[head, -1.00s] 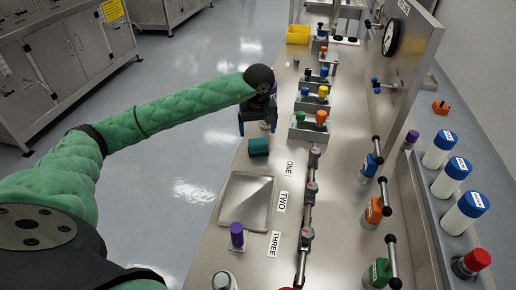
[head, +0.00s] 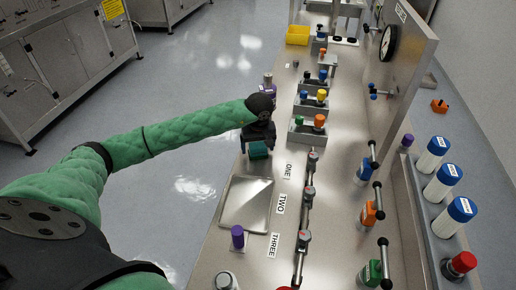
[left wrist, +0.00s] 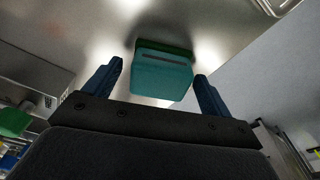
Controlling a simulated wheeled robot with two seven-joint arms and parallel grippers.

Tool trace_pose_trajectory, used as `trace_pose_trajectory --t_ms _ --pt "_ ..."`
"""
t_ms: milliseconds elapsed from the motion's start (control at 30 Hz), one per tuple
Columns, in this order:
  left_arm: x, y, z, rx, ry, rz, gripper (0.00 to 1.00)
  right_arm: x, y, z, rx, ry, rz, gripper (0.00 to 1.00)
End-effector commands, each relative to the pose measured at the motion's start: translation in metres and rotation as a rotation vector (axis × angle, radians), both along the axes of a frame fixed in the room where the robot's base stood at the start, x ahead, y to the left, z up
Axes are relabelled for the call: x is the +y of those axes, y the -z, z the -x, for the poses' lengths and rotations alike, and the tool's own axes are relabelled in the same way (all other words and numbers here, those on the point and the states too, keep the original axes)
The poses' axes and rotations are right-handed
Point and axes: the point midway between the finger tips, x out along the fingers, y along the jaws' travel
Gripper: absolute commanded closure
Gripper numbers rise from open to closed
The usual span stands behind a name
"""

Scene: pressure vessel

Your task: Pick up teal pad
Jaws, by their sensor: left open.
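The teal pad (head: 258,151) is a small block with a darker green part, on the metal table near its left edge. In the left wrist view the teal pad (left wrist: 161,76) lies ahead of and between my two blue fingers. My left gripper (head: 257,143) is open around or just above the pad in the head view. In the left wrist view my left gripper (left wrist: 160,76) shows gaps between each finger and the pad, so nothing is held. My right gripper is not in view.
A metal tray (head: 231,205) lies just in front of the pad. A purple-capped bottle (head: 268,84) stands behind my gripper, and a purple cylinder (head: 238,237) stands nearer. Pipe fittings (head: 308,192) and racks of coloured knobs (head: 310,130) are to the right.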

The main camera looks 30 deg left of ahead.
Motion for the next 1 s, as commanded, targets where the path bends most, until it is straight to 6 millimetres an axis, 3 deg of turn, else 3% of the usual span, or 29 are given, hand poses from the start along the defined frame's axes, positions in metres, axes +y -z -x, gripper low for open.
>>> trace_pose_trajectory --t_ms 267,500,567,933,1000 --pt "0.0 0.002 0.0 0.0 0.0 0.0 0.16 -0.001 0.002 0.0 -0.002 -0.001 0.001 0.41" --pt "0.0 0.001 0.0 0.0 0.0 0.0 0.63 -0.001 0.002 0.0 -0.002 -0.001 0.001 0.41" --pt "0.0 0.001 0.0 0.0 0.0 0.0 0.69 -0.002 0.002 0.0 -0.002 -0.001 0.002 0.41" --pt "0.0 -0.003 0.0 -0.001 0.001 0.001 0.69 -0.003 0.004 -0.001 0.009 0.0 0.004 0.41" --pt "0.0 -0.007 -0.001 -0.001 0.001 0.0 0.69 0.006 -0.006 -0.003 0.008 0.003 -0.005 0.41"
